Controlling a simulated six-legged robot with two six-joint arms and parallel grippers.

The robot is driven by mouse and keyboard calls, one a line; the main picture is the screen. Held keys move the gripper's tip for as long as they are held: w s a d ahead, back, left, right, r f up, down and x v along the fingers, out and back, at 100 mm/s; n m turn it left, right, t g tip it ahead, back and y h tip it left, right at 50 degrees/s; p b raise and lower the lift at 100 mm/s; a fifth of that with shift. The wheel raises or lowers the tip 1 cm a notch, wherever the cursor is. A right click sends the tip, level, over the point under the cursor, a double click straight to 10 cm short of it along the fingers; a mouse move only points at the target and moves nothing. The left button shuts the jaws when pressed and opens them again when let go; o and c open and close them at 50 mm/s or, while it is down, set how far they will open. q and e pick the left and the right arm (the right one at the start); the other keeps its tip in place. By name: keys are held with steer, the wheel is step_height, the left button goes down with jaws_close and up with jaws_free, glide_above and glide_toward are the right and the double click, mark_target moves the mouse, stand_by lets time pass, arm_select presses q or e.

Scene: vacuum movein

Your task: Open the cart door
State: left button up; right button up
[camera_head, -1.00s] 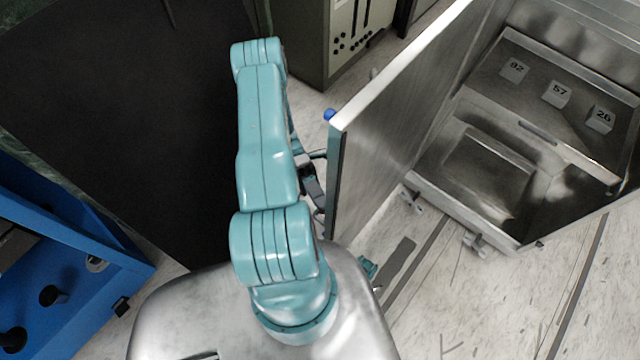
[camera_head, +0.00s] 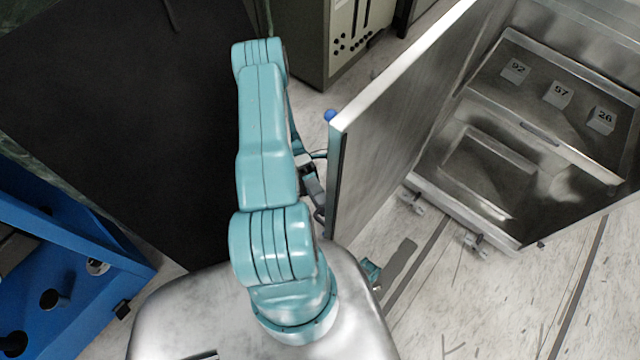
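The cart (camera_head: 520,225) is a metal box at the right, and its inside is in view. Its metal door (camera_head: 385,140) stands swung out from the body toward me, on the left side of the opening. A small blue piece (camera_head: 330,115) sits at the door's near top corner. My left arm rises at centre left. A dark part of its gripper (camera_head: 312,185) shows just left of the door's near edge, mostly hidden by the arm links. I cannot tell whether its fingers touch the door. My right gripper is out of view.
Inside the cart are small blocks marked 92 (camera_head: 515,70), 57 (camera_head: 558,95) and 26 (camera_head: 601,119). A blue frame (camera_head: 70,285) stands at the lower left. A large black panel (camera_head: 110,110) fills the left. A grey cabinet (camera_head: 305,45) stands behind. Pale floor is free at lower right.

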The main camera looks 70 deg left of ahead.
arm_select(q)
steer(key=v, duration=0.7)
steer(key=shift+a, duration=0.3)
steer(key=shift+f, duration=0.1)
